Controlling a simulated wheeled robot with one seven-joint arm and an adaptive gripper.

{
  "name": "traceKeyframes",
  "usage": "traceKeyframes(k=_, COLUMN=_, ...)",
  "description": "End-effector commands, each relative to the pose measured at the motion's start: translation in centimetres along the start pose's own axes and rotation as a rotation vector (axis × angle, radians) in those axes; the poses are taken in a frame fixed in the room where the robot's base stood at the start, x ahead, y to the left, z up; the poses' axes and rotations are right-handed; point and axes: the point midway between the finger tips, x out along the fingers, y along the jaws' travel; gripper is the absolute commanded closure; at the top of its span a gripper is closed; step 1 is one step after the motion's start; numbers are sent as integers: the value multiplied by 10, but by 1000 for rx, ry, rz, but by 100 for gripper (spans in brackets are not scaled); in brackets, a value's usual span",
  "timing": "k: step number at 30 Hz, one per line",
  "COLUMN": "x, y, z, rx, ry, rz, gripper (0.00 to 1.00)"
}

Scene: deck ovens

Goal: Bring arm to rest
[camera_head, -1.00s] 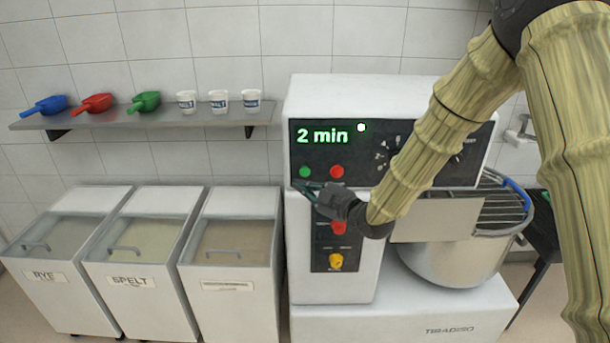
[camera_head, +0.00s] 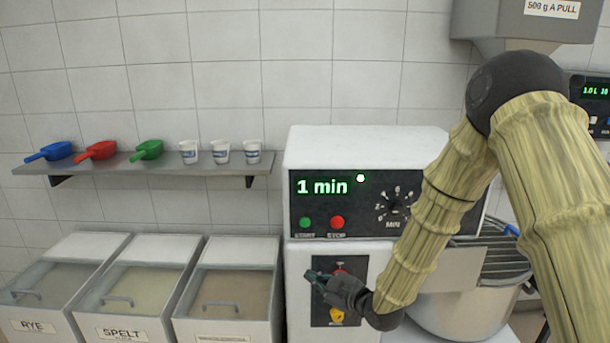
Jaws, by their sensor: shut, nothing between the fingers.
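My gripper (camera_head: 312,277) is shut and empty in the head view. It is in front of the white mixer (camera_head: 360,147), over the left edge of its lower dark control panel (camera_head: 322,263). My arm bends down from the upper right and covers part of the mixer's right side. The mixer's display (camera_head: 323,187) reads "1 min" in green. The green start button (camera_head: 305,222) and red stop button (camera_head: 338,222) are uncovered above my gripper. Whether my gripper touches the panel I cannot tell.
A steel bowl (camera_head: 455,312) under a wire guard (camera_head: 495,255) is behind my arm. Lidded flour bins (camera_head: 100,285) stand at left. A wall shelf (camera_head: 110,166) holds scoops and cups. A grey hopper (camera_head: 490,25) hangs at upper right.

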Motion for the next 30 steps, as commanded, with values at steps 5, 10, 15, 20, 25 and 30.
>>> traceKeyframes(k=5, x=-31, y=-67, z=80, rx=225, ry=-206, rz=-47, gripper=100)
traceKeyframes(k=10, x=-73, y=-129, z=144, rx=430, ry=-407, rz=-69, gripper=100)
traceKeyframes(k=15, x=-128, y=-192, z=197, rx=623, ry=-617, rz=-73, gripper=100)
traceKeyframes(k=20, x=-189, y=-250, z=235, rx=793, ry=-825, rz=-59, gripper=100)
traceKeyframes(k=25, x=-262, y=-308, z=262, rx=957, ry=-1053, rz=-20, gripper=100)
traceKeyframes(k=30, x=-329, y=-351, z=274, rx=1081, ry=-1251, rz=34, gripper=100)
